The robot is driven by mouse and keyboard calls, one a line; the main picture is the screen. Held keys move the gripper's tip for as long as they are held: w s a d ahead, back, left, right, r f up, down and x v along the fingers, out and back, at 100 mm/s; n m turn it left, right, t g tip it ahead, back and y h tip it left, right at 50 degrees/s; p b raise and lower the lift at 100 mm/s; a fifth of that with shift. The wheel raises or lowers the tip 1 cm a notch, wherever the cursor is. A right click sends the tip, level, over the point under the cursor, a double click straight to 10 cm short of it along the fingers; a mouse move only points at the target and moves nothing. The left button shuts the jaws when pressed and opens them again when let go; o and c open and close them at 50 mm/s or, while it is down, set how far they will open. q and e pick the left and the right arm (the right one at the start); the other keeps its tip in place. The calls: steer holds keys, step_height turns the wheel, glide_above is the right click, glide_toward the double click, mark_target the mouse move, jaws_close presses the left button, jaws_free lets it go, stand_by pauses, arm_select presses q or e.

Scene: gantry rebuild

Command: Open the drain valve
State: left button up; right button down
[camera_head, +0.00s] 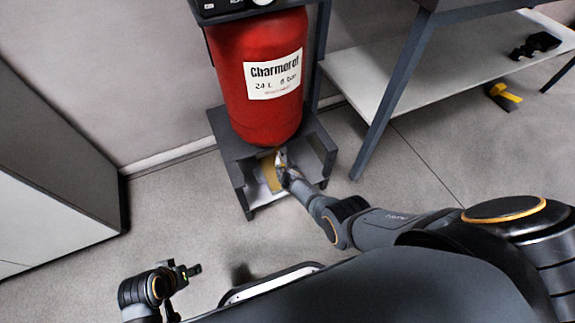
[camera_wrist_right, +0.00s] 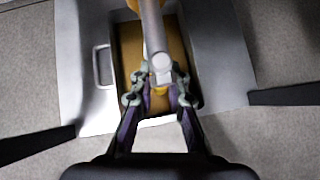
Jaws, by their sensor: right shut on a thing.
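The red tank (camera_head: 258,80) with a white label stands upright in a dark grey stand. The drain valve is hidden in the head view, under the tank. In the right wrist view a pale grey rod with a round end (camera_wrist_right: 152,32), which looks like the valve's lever, runs down between my fingers. A little yellow shows behind it. My right gripper (camera_head: 281,162) reaches in low at the stand's front; in its wrist view the fingers (camera_wrist_right: 159,97) are shut on the rod's end. My left gripper (camera_head: 190,270) hangs over the floor, away from the tank; its jaw opening is unclear.
A pale tray (camera_head: 269,178) with a brownish bottom lies under the tank. The stand's frame (camera_head: 238,168) surrounds it. A grey bench leg (camera_head: 392,95) and a low shelf (camera_head: 440,68) are to the right. A cabinet (camera_head: 50,175) stands left, with clear floor between.

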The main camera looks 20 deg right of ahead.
steer(key=shift+a, duration=0.1)
steer(key=c, duration=1.3)
jaws_free()
steer(key=v, duration=0.7)
steer(key=shift+s+r, duration=0.15)
steer(key=shift+r, duration=0.05)
